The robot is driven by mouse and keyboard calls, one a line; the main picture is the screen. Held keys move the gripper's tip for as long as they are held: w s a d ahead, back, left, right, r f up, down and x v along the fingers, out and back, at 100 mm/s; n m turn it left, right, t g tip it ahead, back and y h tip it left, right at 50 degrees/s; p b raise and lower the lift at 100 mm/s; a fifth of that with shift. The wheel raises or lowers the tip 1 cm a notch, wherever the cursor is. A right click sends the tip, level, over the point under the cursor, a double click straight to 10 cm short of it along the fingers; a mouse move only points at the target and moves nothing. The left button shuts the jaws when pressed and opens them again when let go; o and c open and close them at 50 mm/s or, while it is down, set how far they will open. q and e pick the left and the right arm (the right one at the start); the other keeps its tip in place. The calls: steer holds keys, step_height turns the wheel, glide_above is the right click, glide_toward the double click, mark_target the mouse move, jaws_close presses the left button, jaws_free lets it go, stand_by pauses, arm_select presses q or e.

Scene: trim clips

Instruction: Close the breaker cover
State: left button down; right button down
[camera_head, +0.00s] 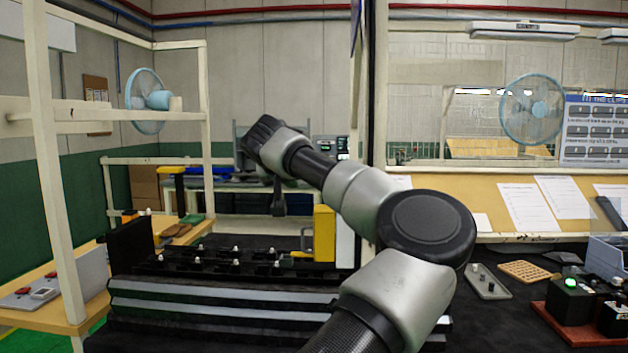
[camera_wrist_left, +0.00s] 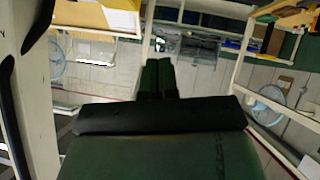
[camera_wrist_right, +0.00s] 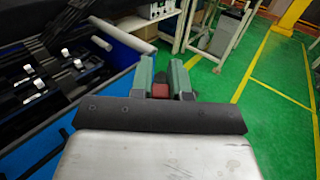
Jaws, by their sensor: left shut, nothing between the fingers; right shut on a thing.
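A grey panel with red knobs (camera_head: 32,293) lies on the wooden table at the left of the head view. A grey plate (camera_head: 88,272) stands upright beside it; it may be the open breaker cover, but I cannot tell for sure. My left gripper (camera_head: 260,132) is raised above the black fixture, shut and empty. Its fingers (camera_wrist_left: 158,78) touch nothing in the left wrist view. My right gripper (camera_wrist_right: 161,88) is out of the head view. In the right wrist view it is shut on a small red thing (camera_wrist_right: 160,91), mostly hidden between the fingers.
The black clip fixture (camera_head: 225,265) with white pegs fills the middle, with a yellow block (camera_head: 324,233) at its right end. A brown-based box with a green light (camera_head: 570,302) stands at right. Green floor (camera_wrist_right: 270,120) lies right of the right gripper.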

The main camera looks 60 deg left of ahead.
arm_select(q)
step_height(320, 180, down, 16)
steer(key=n+t+h+b, duration=0.2)
steer(key=n+t+b, duration=0.3)
steer(key=b, duration=0.4)
steer(key=shift+r+b, duration=0.25)
steer(key=shift+b, duration=0.1)
steer(key=shift+s+a, duration=0.1)
steer(key=shift+s, duration=0.1)
